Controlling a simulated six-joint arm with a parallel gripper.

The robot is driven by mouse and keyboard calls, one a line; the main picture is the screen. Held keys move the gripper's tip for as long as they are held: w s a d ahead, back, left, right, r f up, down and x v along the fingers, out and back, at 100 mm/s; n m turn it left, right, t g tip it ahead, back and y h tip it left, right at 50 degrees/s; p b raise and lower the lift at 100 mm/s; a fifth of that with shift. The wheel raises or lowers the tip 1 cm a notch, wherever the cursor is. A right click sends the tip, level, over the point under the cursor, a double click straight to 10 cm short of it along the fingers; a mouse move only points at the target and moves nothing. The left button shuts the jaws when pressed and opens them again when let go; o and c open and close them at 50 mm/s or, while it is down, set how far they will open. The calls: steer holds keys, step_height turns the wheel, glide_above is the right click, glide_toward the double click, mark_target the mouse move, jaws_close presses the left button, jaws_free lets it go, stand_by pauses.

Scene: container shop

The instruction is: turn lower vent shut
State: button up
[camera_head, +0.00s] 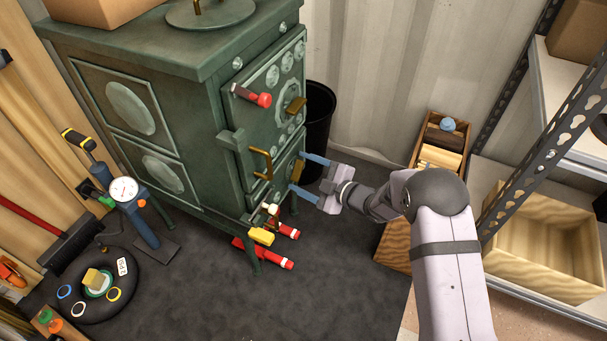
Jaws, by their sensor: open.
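The green stove (190,110) stands at the upper left of the view. The lower vent (297,169) is a brass piece at the right edge of the stove's lower front. A second brass vent (296,104) sits higher on the upper door. My gripper (303,173) comes in from the right with its two blue fingers spread. The fingertips are close to the stove front, one above and one below the lower vent in the picture. I cannot tell whether they touch it. The vent appears between them, and nothing is held.
A brass handle (261,163) and a red-tipped handle (252,95) stick out from the stove front. Red tubes (268,256) and a yellow item (261,236) are low by the stove. A black bin (319,115) stands behind; a wooden crate (397,243) and shelving (550,150) are right.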

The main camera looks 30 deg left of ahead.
steer(key=c, duration=1)
steer(key=shift+c, duration=0.2)
steer(key=shift+r+p, duration=0.1)
steer(key=shift+p, duration=0.45)
steer(key=shift+w+r+m+g+p, duration=0.15)
steer(key=shift+m+g+p, duration=0.25)
steer(key=shift+m+p, duration=0.65)
steer(key=shift+m+g+p, duration=0.35)
steer(key=shift+g+p, duration=0.05)
steer(key=shift+p, duration=0.4)
steer(key=shift+w+f+m+g+h+p, duration=0.1)
steer(key=shift+f+m+g+h+p, duration=0.15)
steer(key=shift+m+g, duration=0.5)
steer(key=shift+m+g+h+p, duration=0.15)
steer(key=shift+m+g+p, duration=0.25)
steer(key=shift+m, duration=0.55)
